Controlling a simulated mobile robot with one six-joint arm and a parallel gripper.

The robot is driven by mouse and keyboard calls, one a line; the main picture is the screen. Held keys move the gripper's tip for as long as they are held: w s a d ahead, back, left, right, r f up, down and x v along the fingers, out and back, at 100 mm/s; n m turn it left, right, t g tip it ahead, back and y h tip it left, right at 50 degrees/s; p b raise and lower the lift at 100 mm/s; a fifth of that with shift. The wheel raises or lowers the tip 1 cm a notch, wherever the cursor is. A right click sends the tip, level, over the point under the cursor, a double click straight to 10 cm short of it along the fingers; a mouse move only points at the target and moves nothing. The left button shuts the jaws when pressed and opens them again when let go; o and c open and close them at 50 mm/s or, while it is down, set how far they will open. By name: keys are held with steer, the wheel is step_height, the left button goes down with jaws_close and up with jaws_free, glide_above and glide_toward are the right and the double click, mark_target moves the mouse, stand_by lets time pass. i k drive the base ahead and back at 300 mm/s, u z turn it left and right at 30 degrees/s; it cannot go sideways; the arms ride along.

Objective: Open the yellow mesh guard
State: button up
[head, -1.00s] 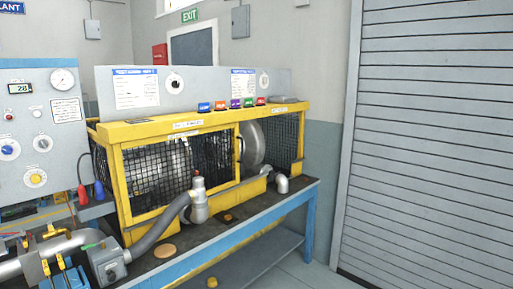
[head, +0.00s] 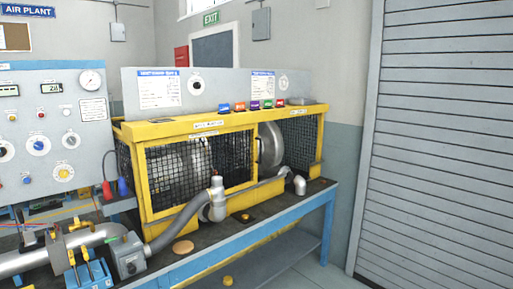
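The yellow mesh guard (head: 199,215) is a yellow-framed panel with black mesh on the front of the yellow blower housing (head: 180,127), on the blue-framed bench. A round grey metal casing shows behind the mesh. To its right an uncovered gap shows a large grey disc (head: 270,146), and another mesh panel (head: 300,143) lies beyond it. A small dark handle-like part (head: 258,150) is at the guard's right edge. I cannot tell whether the guard is latched. My gripper is not in view.
A grey hose (head: 180,226) and upright metal fitting (head: 217,200) stand in front of the guard's lower right. A tan disc (head: 183,247) lies on the bench. A control panel (head: 50,135) is at left, a roller shutter (head: 440,150) at right.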

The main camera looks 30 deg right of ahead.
mark_target(140, 145)
steer(key=i, duration=0.9)
